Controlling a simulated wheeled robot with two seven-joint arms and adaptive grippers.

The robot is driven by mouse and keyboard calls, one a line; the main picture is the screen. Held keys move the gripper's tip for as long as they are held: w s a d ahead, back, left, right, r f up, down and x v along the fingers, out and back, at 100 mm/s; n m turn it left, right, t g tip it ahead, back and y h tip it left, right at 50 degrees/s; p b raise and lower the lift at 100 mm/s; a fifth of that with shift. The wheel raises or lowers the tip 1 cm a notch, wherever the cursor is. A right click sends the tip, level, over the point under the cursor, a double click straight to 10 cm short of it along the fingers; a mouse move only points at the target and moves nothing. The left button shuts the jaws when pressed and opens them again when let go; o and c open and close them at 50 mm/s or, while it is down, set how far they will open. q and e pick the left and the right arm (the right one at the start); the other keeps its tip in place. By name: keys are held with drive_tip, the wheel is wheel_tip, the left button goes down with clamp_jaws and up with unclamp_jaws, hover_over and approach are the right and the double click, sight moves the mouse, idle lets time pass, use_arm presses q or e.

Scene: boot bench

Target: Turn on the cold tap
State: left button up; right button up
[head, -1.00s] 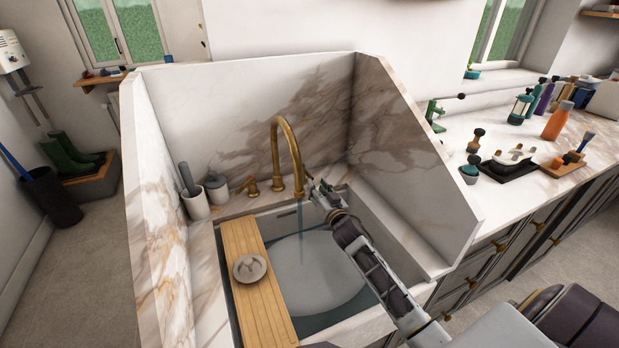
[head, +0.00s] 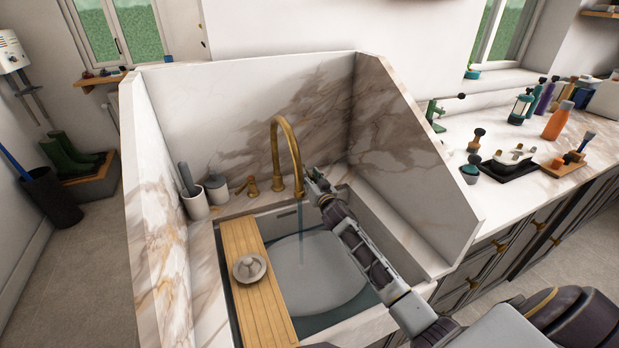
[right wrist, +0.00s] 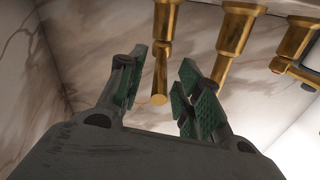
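The brass spout (head: 287,150) rises at the back of the sink (head: 350,225), and a thin bluish stream (head: 300,245) falls below it. One brass tap (head: 252,187) stands left of the spout, clear of my arm. My right gripper (head: 312,178) is just right of the spout and hides the tap there in the head view. In the right wrist view, my right gripper (right wrist: 160,92) is open, its green pads on either side of a brass tap lever (right wrist: 160,85). Narrow gaps show between lever and pads. The spout base (right wrist: 235,32) is beside it. My left gripper is out of view.
A wooden board (head: 255,295) with a small round dish (head: 249,268) lies across the sink's left side. High marble panels (head: 405,150) close in the back and sides. A grey cup (head: 195,203) stands at the back left. Water (head: 315,275) lies in the sink.

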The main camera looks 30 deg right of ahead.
drive_tip(key=shift+w, duration=0.25)
clamp_jaws()
idle(0.3)
